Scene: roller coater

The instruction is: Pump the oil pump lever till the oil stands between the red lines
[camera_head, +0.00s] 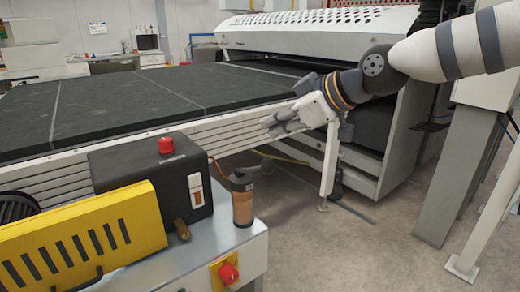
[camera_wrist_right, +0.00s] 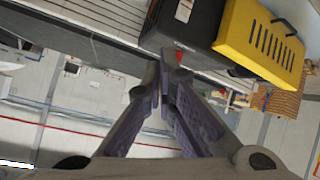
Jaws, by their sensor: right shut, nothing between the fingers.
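A black box (camera_head: 150,190) with a red knob (camera_head: 166,146) on top stands on the grey machine top at the lower left. A small pale-framed gauge window (camera_head: 196,190) is on its side; the oil level and red lines are too small to read. A brown, dark-capped cup (camera_head: 242,205) stands beside the box; I cannot tell which part is the pump lever. My right gripper (camera_head: 272,125) is shut and empty, above and behind the cup, apart from it. In the right wrist view, the fingers (camera_wrist_right: 167,62) point toward the black box (camera_wrist_right: 190,35). My left gripper is out of view.
A yellow slotted guard (camera_head: 85,240) stands in front of the box. A brass fitting (camera_head: 181,229) is at the box's foot, and a red knob (camera_head: 228,273) sits on the front panel. A wide black conveyor bed (camera_head: 140,97) lies behind. Open floor (camera_head: 320,245) is on the right.

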